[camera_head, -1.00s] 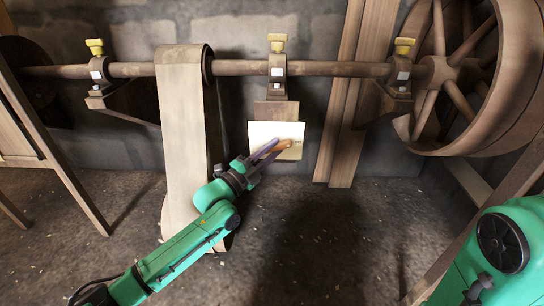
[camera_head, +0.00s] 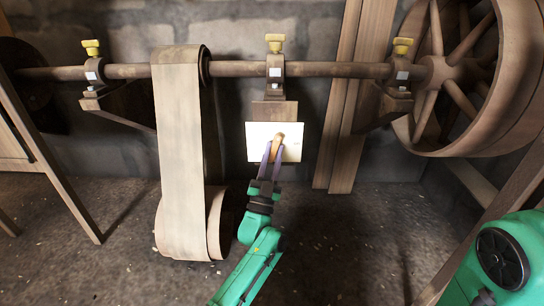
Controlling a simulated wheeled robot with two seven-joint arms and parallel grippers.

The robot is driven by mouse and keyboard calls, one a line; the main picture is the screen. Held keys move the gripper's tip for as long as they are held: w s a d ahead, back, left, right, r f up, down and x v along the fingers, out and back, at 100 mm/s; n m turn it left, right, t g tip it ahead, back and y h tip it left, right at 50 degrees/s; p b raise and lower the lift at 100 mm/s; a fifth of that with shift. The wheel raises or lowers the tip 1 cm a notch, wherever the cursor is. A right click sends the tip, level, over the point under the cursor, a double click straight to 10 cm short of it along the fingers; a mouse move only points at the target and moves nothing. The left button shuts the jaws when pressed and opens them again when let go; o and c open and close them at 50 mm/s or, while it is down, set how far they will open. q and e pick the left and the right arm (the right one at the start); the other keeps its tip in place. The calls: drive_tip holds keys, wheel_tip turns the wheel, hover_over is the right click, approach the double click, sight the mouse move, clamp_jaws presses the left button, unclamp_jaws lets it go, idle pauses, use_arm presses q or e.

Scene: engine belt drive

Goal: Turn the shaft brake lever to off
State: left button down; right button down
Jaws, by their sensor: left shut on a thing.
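The shaft brake lever has a wooden-coloured handle (camera_head: 278,140) in front of a pale plate (camera_head: 254,132) on the wall, below the middle bearing of the shaft. The handle points up and a little to the right. My left gripper (camera_head: 272,153) reaches up from below, its two purple-grey fingers shut on the handle. The fingers hide the lower part of the lever. No marks can be read on the plate. My right gripper is not in view.
A brown shaft (camera_head: 330,69) runs across above, on bearings with yellow caps. A wide tan belt (camera_head: 181,130) hangs left of my left arm. A large spoked wheel (camera_head: 516,80) stands at the right. Wooden posts (camera_head: 345,120) rise right of the plate.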

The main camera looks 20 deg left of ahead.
use_arm(q)
drive_tip(key=shift+d+f+n+y+b, duration=0.1)
drive_tip(key=shift+n+y+b, duration=0.1)
drive_tip(key=shift+n+y, duration=1.7)
drive_tip(key=shift+d+f+n+y+b, duration=0.1)
drive_tip(key=shift+n+y+b, duration=0.05)
drive_tip(key=shift+n+y, duration=1.75)
drive_tip(key=shift+r+n+g, duration=0.1)
drive_tip(key=shift+n+g, duration=0.2)
drive_tip(key=c, duration=0.7)
unclamp_jaws()
